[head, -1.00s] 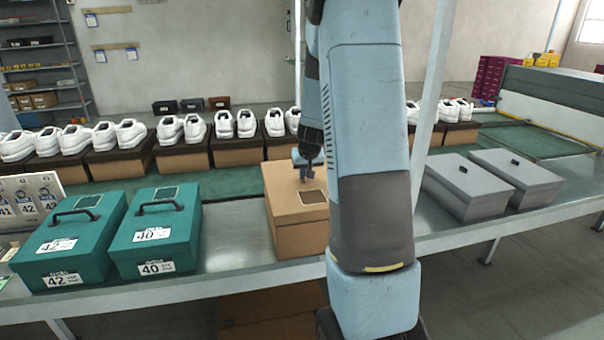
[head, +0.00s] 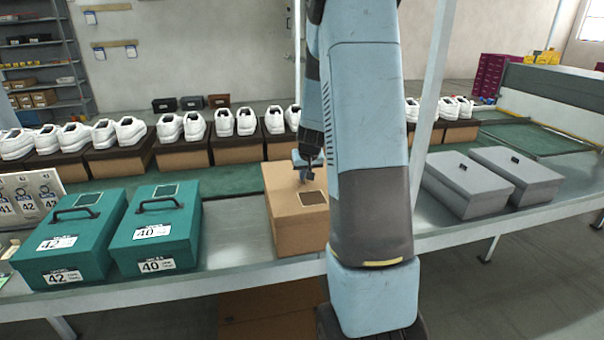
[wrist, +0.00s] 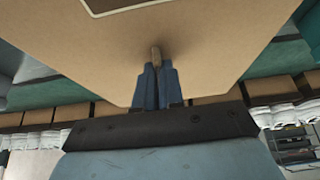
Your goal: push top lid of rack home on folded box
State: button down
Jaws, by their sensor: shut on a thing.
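The folded box (head: 290,236) is brown cardboard and stands on the grey bench in the middle of the head view. Its top lid (head: 283,193) lies over it and bears a dark square label. In the wrist view the lid (wrist: 210,55) fills the upper middle. My gripper (head: 305,178) is at the lid's top. My arm hides the box's right side, so I cannot tell whether the lid is fully seated.
Two teal boxes with handles, one (head: 70,240) marked 42 and one (head: 155,235) marked 40, stand left on the bench (head: 235,235). Two grey boxes (head: 465,190) stand right. White shoes on brown boxes line the back. Bare bench lies between the teal boxes and the folded box.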

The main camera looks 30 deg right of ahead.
jog(key=shift+f, duration=1.3)
dwell(0.4)
jog(key=c, duration=1.2)
grip_release()
jog(key=shift+o, duration=0.2)
jog(key=shift+r, duration=0.1)
